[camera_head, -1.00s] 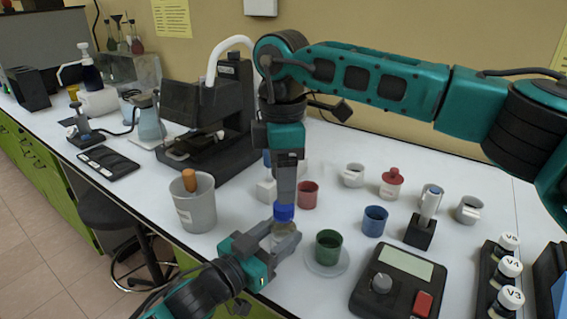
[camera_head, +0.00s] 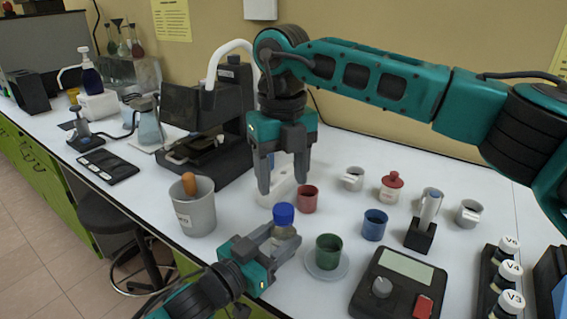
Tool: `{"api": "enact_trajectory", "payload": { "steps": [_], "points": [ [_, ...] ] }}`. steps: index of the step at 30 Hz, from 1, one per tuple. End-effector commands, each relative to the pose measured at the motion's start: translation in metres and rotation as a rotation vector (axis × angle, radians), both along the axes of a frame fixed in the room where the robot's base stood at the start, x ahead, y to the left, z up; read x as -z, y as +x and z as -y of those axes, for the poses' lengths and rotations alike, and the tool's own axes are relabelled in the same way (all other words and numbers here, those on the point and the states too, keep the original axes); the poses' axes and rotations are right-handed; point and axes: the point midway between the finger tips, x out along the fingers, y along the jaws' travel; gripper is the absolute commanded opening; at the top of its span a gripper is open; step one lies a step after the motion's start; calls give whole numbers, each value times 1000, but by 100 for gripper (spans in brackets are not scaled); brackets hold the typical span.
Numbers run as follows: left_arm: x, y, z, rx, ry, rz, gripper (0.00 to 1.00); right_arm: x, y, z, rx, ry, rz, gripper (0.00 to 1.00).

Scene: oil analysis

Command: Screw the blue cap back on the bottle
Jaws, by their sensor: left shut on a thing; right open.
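The blue cap (camera_head: 283,213) sits on top of the clear bottle (camera_head: 284,234), which stands upright near the front edge of the bench. My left gripper (camera_head: 284,243) is shut on the bottle's body from the lower left and hides part of it. My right gripper (camera_head: 283,187) is open and empty, pointing down above and behind the cap, with clear space between its fingertips and the cap. I cannot tell how tightly the cap is seated.
A green cup on a saucer (camera_head: 312,270) stands just right of the bottle. A red cup (camera_head: 307,198) and a blue cup (camera_head: 374,225) are behind and to the right. A grey beaker (camera_head: 195,213) stands left. A black device (camera_head: 398,285) is at front right.

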Motion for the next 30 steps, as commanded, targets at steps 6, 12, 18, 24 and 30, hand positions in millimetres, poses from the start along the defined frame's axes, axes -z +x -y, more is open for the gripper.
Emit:
{"api": "enact_trajectory", "payload": {
  "steps": [6,12,18,24,30],
  "points": [
    [0,0,0,0,1,-1,0,-2,0,0,-406,-1,-1,60],
    [0,0,0,0,1,-1,0,-5,0,0,-780,-2,-1,60],
    [0,0,0,0,1,-1,0,-8,0,0,-1153,-1,0,60],
    [0,0,0,0,1,-1,0,-10,0,1,-1525,-2,-1,60],
    [0,0,0,0,1,-1,0,-12,0,1,-1898,-3,-1,60]
  ]
}}
